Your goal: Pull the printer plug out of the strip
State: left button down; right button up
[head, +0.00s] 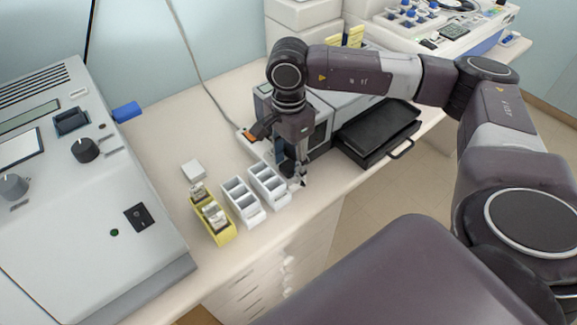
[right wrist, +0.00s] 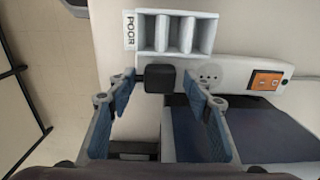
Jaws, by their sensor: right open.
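The power strip (right wrist: 232,72) is white, with an orange switch (right wrist: 265,79) at its right end in the right wrist view. A black plug (right wrist: 160,77) sits in the strip near its left end, beside an empty round socket. My right gripper (head: 294,177) points down over the strip near the counter's front edge in the head view. It is open, with one finger on each side of the plug in the right wrist view; I cannot tell whether they touch it. In the head view the arm hides the plug and most of the strip. My left gripper is not in view.
White compartment trays (head: 241,201) and a yellow slide rack (head: 213,220) stand left of the gripper. A black case (head: 378,132) lies to the right. A large grey machine (head: 85,200) fills the left. A cable (head: 203,80) runs down the wall.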

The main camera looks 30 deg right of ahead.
aim_at(289, 165)
dwell(0.3)
jog(key=shift+b, duration=0.5)
dwell(0.9)
grip_shut()
dwell(0.3)
jog(key=shift+r, duration=0.15)
jog(key=shift+r+p, duration=1.7)
jog(key=shift+r, duration=1.2)
